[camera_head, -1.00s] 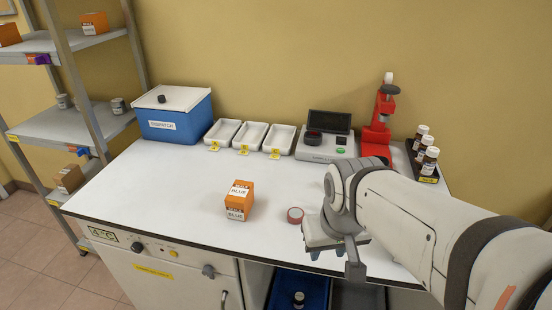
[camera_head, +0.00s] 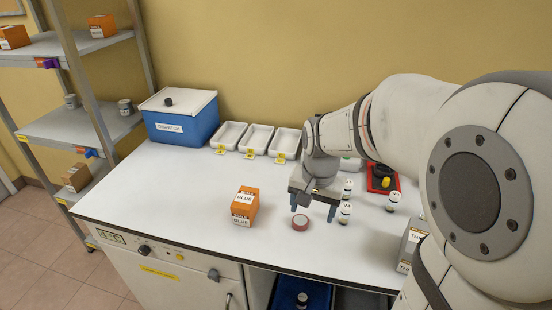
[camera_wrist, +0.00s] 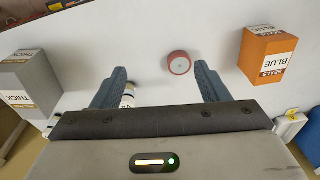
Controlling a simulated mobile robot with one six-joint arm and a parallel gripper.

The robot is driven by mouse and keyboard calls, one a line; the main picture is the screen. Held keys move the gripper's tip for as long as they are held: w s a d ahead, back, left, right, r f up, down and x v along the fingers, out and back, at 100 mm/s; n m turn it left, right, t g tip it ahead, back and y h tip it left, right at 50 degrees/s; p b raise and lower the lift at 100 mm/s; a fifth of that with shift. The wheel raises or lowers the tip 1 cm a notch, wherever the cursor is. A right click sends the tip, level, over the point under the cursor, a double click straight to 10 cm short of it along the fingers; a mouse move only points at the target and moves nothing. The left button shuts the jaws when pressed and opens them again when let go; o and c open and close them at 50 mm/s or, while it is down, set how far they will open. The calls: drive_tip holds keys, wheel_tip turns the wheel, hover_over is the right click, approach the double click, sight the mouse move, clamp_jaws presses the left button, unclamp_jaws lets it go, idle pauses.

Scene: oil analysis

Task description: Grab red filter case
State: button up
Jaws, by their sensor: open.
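A small, low round red case with a pale disc on top (camera_head: 301,222) lies on the white worktop. I take it to be the red filter case. It also shows in the wrist view (camera_wrist: 179,63), beyond and between the fingertips, nearer the right finger. My gripper (camera_head: 313,207) points down just behind and to the right of the case in the head view. Its two blue-grey fingers (camera_wrist: 161,69) are spread and empty. Contact with the case does not show.
An orange box labelled BLUE (camera_head: 245,206) stands left of the case. Small vials V3 (camera_head: 347,187), V4 (camera_head: 345,212) and V5 (camera_head: 394,201) stand to the right. A grey THICK box (camera_wrist: 27,83) is near the arm. White trays (camera_head: 257,138) and a blue dispatch bin (camera_head: 180,118) stand behind.

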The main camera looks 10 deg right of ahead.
sight(300, 219)
drive_tip(key=w+f+m, duration=0.1)
drive_tip(key=w, duration=0.2)
drive_tip(key=w+f+m+p, duration=0.1)
drive_tip(key=w+f+m, duration=0.1)
drive_tip(key=w, duration=0.1)
drive_tip(key=w+f+m+g+p, duration=0.1)
drive_tip(key=w, duration=0.1)
drive_tip(key=shift+w+a+f+m, duration=0.2)
drive_tip(key=shift+w+m, duration=0.1)
drive_tip(key=shift+w, duration=0.1)
drive_tip(key=shift+w+f, duration=0.15)
drive_tip(key=shift+f, duration=0.15)
drive_tip(key=f, duration=0.4)
drive_tip(key=f+p, duration=0.1)
drive_tip(key=f, duration=0.1)
drive_tip(key=shift+s+f, duration=0.2)
drive_tip(key=shift+s, duration=0.2)
drive_tip(key=shift+f, duration=0.55)
drive_tip(key=shift+c, duration=0.5)
drive_tip(key=c, duration=1)
drive_tip(key=shift+o, duration=0.2)
